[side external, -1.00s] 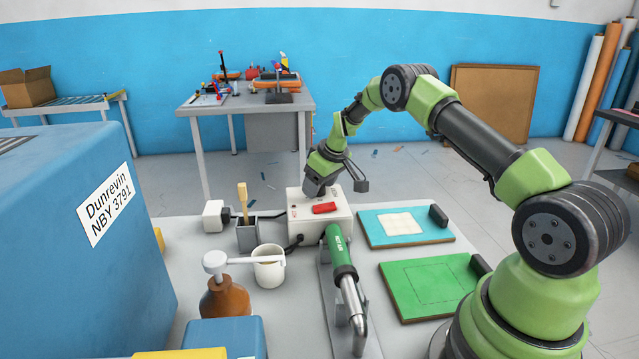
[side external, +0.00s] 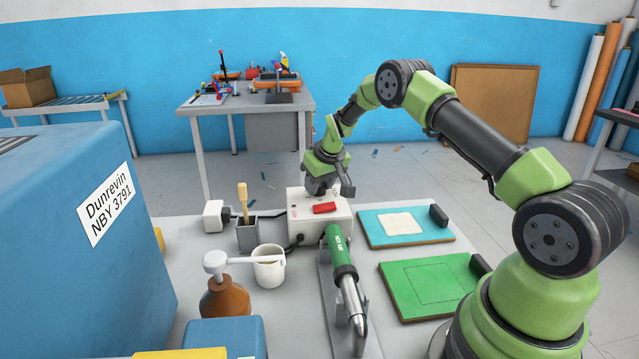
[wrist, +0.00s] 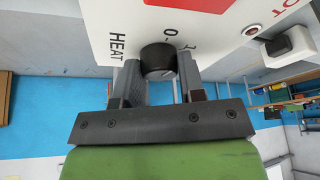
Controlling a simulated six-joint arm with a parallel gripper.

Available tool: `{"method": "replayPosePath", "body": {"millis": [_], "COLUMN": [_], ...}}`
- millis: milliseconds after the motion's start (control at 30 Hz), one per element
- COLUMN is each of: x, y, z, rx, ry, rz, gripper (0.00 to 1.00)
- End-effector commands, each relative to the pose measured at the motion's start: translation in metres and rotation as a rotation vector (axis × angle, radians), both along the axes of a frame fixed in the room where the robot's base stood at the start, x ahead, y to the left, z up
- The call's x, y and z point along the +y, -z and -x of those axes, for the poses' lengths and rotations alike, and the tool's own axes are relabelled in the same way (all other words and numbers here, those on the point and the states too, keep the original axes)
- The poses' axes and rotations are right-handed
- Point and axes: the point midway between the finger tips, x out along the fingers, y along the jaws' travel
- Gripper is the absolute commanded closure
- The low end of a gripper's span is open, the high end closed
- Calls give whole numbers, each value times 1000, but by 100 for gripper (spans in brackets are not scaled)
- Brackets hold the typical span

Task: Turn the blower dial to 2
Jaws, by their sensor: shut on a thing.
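The white control box (side external: 335,224) stands on the table, with a red switch (side external: 324,208) on its face. My gripper (side external: 319,190) is at the box's upper edge. In the wrist view, my gripper (wrist: 160,70) is shut on a round black dial (wrist: 157,60), with one finger on each side. A pale pointer line shows on the dial's lower right. Marks 0 and what looks like 1 are printed beside it, and the word HEAT stands to its left. The other marks are hidden, and I cannot make out the exact setting. The side view hides the dial behind my gripper.
A green hot-air tool (side external: 341,258) rests on a stand in front of the box. A white mug (side external: 269,272), a grey brush holder (side external: 247,236) and a brown bottle (side external: 226,299) stand left. Blue (side external: 375,234) and green (side external: 418,298) boards lie right.

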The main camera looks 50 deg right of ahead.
Motion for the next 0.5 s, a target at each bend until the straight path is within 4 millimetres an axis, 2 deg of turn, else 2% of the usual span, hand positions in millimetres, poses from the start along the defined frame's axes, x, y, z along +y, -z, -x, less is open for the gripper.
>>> {"method": "replayPosePath", "body": {"millis": [500], "x": [2], "y": [-1], "z": [-2], "rx": [-1], "ry": [487], "rz": [2], "gripper": [87]}}
